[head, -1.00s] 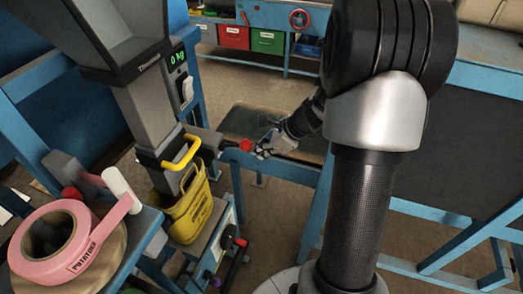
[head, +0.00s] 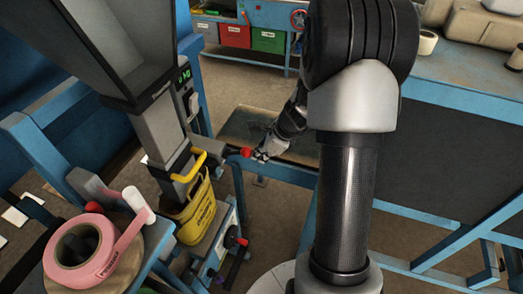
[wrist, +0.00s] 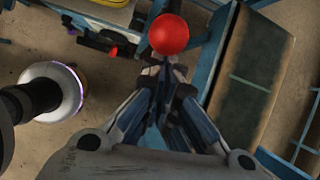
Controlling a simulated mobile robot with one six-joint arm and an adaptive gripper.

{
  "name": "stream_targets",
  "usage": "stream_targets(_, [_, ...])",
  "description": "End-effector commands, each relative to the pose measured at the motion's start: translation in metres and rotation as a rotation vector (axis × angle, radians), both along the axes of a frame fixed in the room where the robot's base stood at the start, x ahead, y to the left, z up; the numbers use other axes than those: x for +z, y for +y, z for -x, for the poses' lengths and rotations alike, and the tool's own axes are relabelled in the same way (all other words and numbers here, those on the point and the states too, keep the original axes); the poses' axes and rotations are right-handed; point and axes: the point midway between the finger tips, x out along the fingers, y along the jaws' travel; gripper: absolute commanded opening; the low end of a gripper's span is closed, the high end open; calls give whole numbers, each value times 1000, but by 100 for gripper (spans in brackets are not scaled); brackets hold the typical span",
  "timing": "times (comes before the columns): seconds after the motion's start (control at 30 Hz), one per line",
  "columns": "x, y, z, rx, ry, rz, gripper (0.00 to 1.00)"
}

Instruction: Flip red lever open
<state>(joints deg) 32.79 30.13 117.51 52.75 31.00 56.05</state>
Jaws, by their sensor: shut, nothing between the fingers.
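The red ball knob (head: 246,152) sits at the end of a dark lever that sticks out to the right from the grey filling spout (head: 165,135). My gripper (head: 260,157) is just to the right of the knob in the head view, with its fingers shut and empty. In the wrist view the red knob (wrist: 169,34) shows right beyond the shut fingertips (wrist: 164,68). I cannot tell whether they touch it. The lever's shaft is mostly hidden behind the knob in the wrist view.
A yellow sack (head: 197,212) hangs under the spout, below a yellow handle (head: 189,164). Another red knob (head: 241,241) is lower down. A pink tape roll (head: 80,255) is at front left. A low conveyor (head: 255,125) lies behind my gripper. A blue-framed bench (head: 460,75) is at right.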

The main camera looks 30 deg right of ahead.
Motion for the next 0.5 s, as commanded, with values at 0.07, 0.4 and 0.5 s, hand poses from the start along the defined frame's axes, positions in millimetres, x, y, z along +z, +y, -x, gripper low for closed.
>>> stream_targets(0.07, [13, 3, -2, 6, 30, 23, 0])
stream_targets(0.4, [36, 8, -10, 0, 77, 58, 0])
stream_targets(0.5, [44, 12, -14, 3, 76, 59, 0])
